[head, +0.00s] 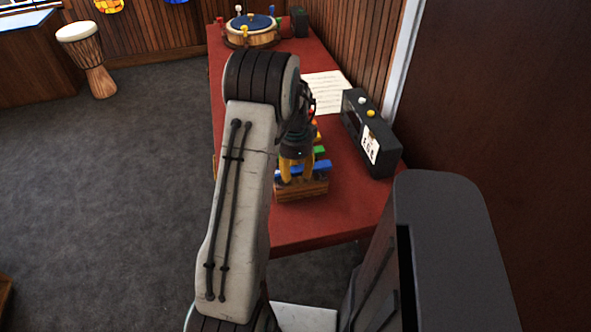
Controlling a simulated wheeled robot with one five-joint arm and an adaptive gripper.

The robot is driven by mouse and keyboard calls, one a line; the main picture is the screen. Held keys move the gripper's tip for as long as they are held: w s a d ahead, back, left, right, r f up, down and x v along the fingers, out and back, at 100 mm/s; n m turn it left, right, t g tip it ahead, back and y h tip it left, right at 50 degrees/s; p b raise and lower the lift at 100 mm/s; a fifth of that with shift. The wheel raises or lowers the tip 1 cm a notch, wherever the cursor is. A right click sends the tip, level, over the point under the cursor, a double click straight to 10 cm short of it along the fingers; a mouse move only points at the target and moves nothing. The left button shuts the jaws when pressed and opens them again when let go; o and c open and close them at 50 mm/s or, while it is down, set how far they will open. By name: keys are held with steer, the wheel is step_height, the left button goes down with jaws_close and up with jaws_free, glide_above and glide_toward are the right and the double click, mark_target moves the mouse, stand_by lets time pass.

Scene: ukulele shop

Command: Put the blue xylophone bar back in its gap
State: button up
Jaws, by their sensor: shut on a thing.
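The xylophone (303,191) stands on the red table, with its wooden end facing me. A green bar (320,151) and some orange and red show farther back on it, partly behind my arm. My gripper (297,178) points down over the near end of the xylophone. Its yellow fingers are shut on the blue bar (322,167), which shows on both sides of them. The bar is at or just above the frame; I cannot tell whether it touches. The gap itself is hidden by the fingers and bar.
A dark box (371,135) with white and yellow knobs stands right of the xylophone. A white sheet (326,92) lies behind. A round drum-like thing (250,30) sits at the table's far end. The red tabletop (335,215) is clear in front.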

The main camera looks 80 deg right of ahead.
steer(key=o, duration=1.2)
step_height(320, 180, up, 12)
steer(key=shift+a, duration=0.15)
